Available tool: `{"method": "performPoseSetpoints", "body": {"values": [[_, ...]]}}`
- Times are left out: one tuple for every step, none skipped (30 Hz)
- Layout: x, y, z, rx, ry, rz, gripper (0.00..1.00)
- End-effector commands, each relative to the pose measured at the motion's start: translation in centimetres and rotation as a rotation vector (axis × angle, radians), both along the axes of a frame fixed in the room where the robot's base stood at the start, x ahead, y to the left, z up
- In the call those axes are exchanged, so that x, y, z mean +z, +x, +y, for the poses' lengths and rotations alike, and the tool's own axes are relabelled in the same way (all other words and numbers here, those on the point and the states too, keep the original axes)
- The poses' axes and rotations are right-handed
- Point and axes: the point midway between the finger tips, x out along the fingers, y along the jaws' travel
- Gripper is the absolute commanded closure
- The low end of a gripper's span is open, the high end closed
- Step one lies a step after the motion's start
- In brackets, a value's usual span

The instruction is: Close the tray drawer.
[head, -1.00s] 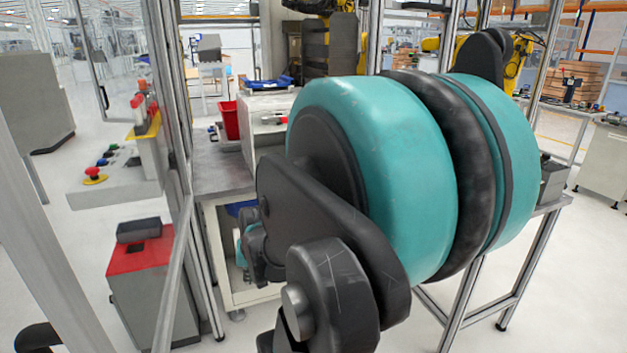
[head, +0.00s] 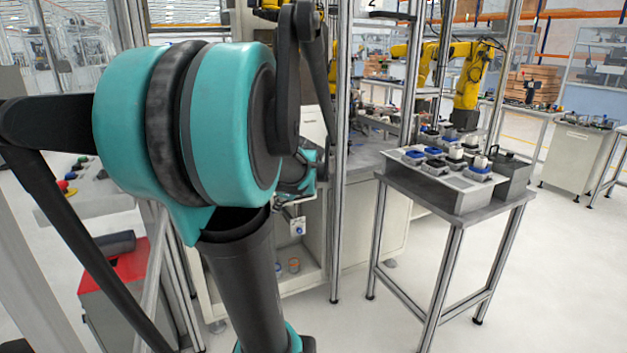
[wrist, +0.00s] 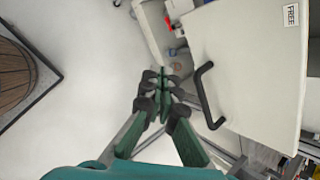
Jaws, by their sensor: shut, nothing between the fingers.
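My gripper (wrist: 161,78) shows in the wrist view, its fingers together with nothing between them. A broad white panel (wrist: 255,75) with a bent black handle (wrist: 205,95) and a FREE label (wrist: 291,15) lies to the right of the fingers. The fingers look apart from the handle. I cannot tell for sure whether this panel is the front of the tray drawer, or how far open it is. In the head view my arm covers much of the white workbench (head: 365,220), and my fingers cannot be made out.
A metal table (head: 450,232) at the right carries a grey tray (head: 466,196) with several small blue and dark parts. A metal frame post (head: 339,150) stands before the bench. A red-topped box (head: 115,270) is at lower left.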

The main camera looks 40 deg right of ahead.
Motion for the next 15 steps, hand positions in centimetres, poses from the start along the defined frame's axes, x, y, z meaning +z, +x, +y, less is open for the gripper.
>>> {"method": "performPoseSetpoints", "body": {"values": [[1.2, -0.5, -2.8, -0.124, 0.065, -0.024, 1.00], [1.9, -0.8, -4.1, -0.196, 0.105, -0.040, 1.00], [2.9, -1.2, -5.9, -0.288, 0.160, -0.062, 1.00], [3.5, -1.5, -7.2, -0.355, 0.200, -0.079, 1.00], [4.2, -1.9, -8.5, -0.417, 0.236, -0.094, 1.00], [5.0, -2.5, -10.0, -0.496, 0.285, -0.117, 1.00], [5.5, -2.9, -11.0, -0.549, 0.318, -0.132, 1.00], [6.1, -3.3, -12.0, -0.597, 0.350, -0.148, 1.00], [6.7, -3.8, -13.2, -0.654, 0.385, -0.165, 1.00], [7.1, -4.1, -13.9, -0.691, 0.410, -0.177, 1.00], [7.4, -4.4, -14.5, -0.722, 0.431, -0.188, 1.00], [7.8, -4.8, -15.1, -0.756, 0.454, -0.200, 1.00], [8.0, -5.0, -15.5, -0.777, 0.468, -0.207, 1.00], [8.2, -5.1, -15.8, -0.791, 0.478, -0.213, 1.00], [8.3, -5.2, -16.1, -0.806, 0.490, -0.218, 1.00]]}}
